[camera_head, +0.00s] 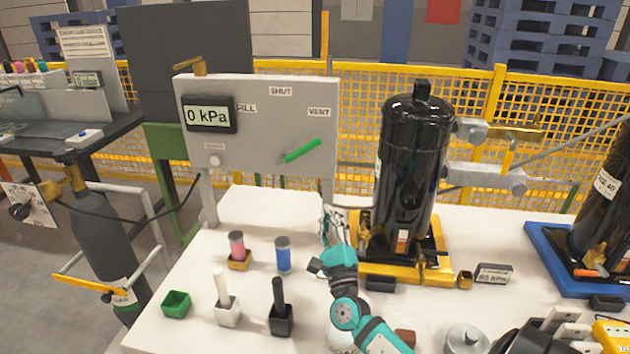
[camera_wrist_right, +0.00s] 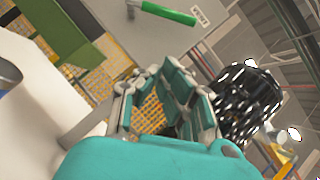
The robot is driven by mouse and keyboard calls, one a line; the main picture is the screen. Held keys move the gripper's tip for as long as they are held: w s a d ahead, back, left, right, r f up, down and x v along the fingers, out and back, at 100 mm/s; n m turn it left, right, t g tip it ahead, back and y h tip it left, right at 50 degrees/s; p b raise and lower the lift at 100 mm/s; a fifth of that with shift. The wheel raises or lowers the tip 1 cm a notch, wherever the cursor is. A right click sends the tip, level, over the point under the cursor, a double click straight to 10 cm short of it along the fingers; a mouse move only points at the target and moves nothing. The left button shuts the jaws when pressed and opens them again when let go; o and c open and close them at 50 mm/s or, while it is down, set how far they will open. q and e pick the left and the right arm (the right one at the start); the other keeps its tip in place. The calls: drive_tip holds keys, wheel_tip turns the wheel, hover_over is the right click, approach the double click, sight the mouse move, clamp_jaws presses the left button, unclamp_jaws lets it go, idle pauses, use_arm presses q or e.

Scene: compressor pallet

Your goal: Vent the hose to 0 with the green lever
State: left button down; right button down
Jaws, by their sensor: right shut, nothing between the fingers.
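The green lever (camera_head: 302,150) is on the front of the grey panel (camera_head: 260,125). It slants up to the right, its free end pointing toward the VENT label (camera_head: 319,112). In the right wrist view the lever (camera_wrist_right: 168,13) is at the top, beyond the fingers (camera_wrist_right: 172,85). My left gripper is not in view.
A white table (camera_head: 270,205) carries a pink cylinder (camera_head: 237,245), a blue cylinder (camera_head: 283,255), and white and black posted blocks. The compressor stands on a yellow pallet (camera_head: 400,270) close to my right arm. A gas cylinder (camera_head: 105,240) stands left of the table.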

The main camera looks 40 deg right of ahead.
sight(299, 150)
drive_tip(key=p+x, duration=0.1)
drive_tip(key=x, duration=0.3)
drive_tip(key=a+r+p+x, duration=0.1)
drive_tip(key=x, duration=0.3)
drive_tip(key=a+r+p+x, duration=0.1)
drive_tip(key=p+x, duration=0.1)
drive_tip(key=x, duration=0.2)
drive_tip(key=shift+w+r, duration=0.15)
drive_tip(key=shift+w, duration=0.1)
drive_tip(key=shift+d, duration=0.1)
drive_tip(key=shift+w+r+n+y+p, duration=0.25)
drive_tip(key=shift+r+n+y+p, duration=0.35)
drive_tip(key=shift+p, duration=0.3)
